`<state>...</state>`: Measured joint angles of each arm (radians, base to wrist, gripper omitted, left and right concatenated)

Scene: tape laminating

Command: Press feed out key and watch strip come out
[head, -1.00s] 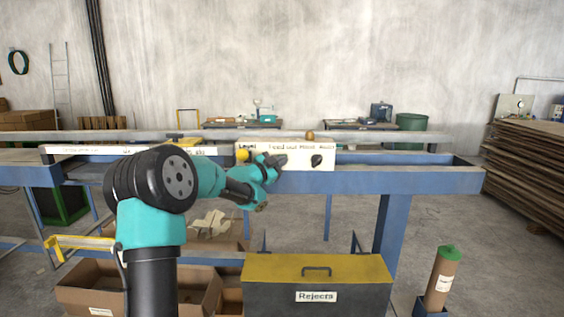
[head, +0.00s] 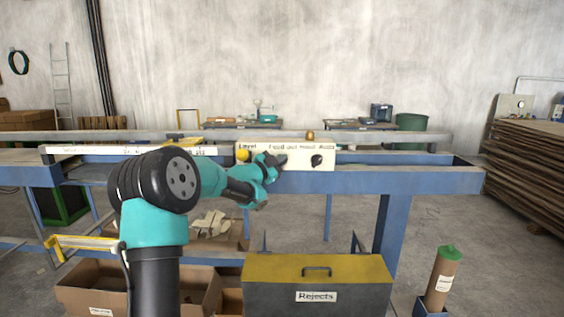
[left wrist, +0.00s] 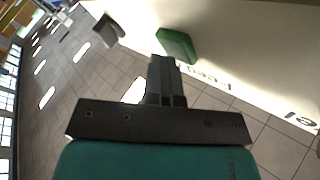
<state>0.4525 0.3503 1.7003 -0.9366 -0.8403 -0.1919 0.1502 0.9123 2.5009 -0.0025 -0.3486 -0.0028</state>
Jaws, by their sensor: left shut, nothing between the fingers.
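The cream control panel (head: 325,150) stands on the blue bench, with lettering that includes "Feed out" along its top. It has a yellow button (head: 243,155) at its left and a black knob (head: 316,161) at its right. My left gripper (head: 281,160) is shut and empty, in front of the panel's middle. In the left wrist view, my shut fingertips (left wrist: 164,62) are close to a green key (left wrist: 178,45) that stands out from the panel. I cannot tell whether they touch. No strip is seen coming out. My right gripper is not in view.
A grey Rejects box (head: 316,296) with a yellow lid stands below the bench. Open cardboard boxes (head: 90,290) lie at lower left. A brown tube with a green cap (head: 443,275) stands at right. The blue trough (head: 420,177) right of the panel looks clear.

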